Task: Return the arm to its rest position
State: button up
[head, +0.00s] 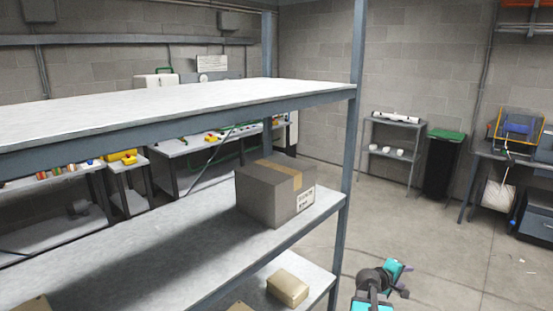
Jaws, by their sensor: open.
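My gripper (400,278) shows small at the bottom, right of centre, at the end of my teal and dark arm. It is to the right of the shelf rack's front post, over the open floor in the picture. Its jaws are open, and I see nothing held between them. The lower part of my arm is cut off by the bottom edge of the picture.
A grey shelf rack (200,96) fills the left and centre. A dark taped box (268,200) sits on its middle shelf, and a small tan box (288,288) sits lower. Clear floor (440,235) lies right. A green-lidded bin (441,165) stands by the wall.

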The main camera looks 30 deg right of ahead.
jog(key=w+a+f+n+y, duration=0.15)
jog(key=w+a+f, duration=0.25)
jog(key=a+f, duration=0.45)
jog(key=w+a+f+y, duration=0.2)
jog(key=w+a+f, duration=0.2)
jog(key=a+f, duration=0.4)
jog(key=s+a+f+n+y, duration=0.1)
jog(key=a+f, duration=0.4)
jog(key=a, duration=0.3)
jog(key=s+a+f+y, duration=0.1)
jog(key=a+f+y, duration=0.1)
jog(key=a+f, duration=0.5)
jog(key=s+a+f+g+y, duration=0.1)
jog(key=s+a+f+g, duration=0.1)
jog(key=s+a+f, duration=0.45)
jog(key=s+a+f+g+y, duration=0.1)
jog(key=s+a, duration=0.3)
jog(key=a, duration=0.6)
jog(key=s+a+f+m+g+y, duration=0.1)
jog(key=s+a+m+g+y, duration=0.2)
jog(key=s+a, duration=0.7)
jog(key=shift+s+a+f+m+g+y, duration=0.2)
jog(key=shift+s+f+m+g+y, duration=0.2)
jog(key=shift+s+g, duration=0.65)
jog(key=shift+s+t, duration=0.2)
jog(key=shift+t, duration=0.05)
